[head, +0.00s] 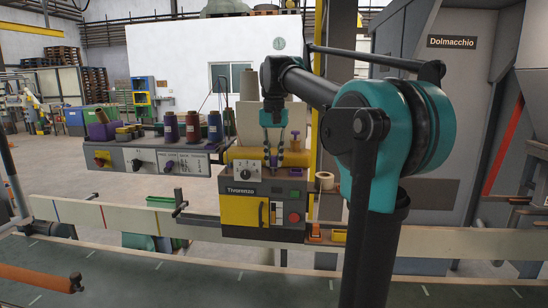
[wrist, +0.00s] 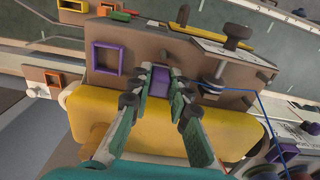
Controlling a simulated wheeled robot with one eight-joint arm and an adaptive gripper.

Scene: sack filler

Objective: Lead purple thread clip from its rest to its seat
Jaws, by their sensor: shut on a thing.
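My gripper (wrist: 160,82) points down over the top of the sewing machine. It is shut on a small purple block, the thread clip (wrist: 158,84), which shows between the fingertips in the wrist view. In the head view my gripper (head: 273,152) is small, and the clip (head: 273,161) is a purple patch between its fingers. A purple square frame (wrist: 107,57) lies on the brown machine top, left of the clip and apart from it. I cannot tell whether the clip touches the surface under it.
A yellow machine body (wrist: 120,112) lies below my fingers. A blue thread (wrist: 262,92) runs right from a round knob (wrist: 213,84). In the head view, thread cones (head: 192,127) stand left of the machine (head: 240,205).

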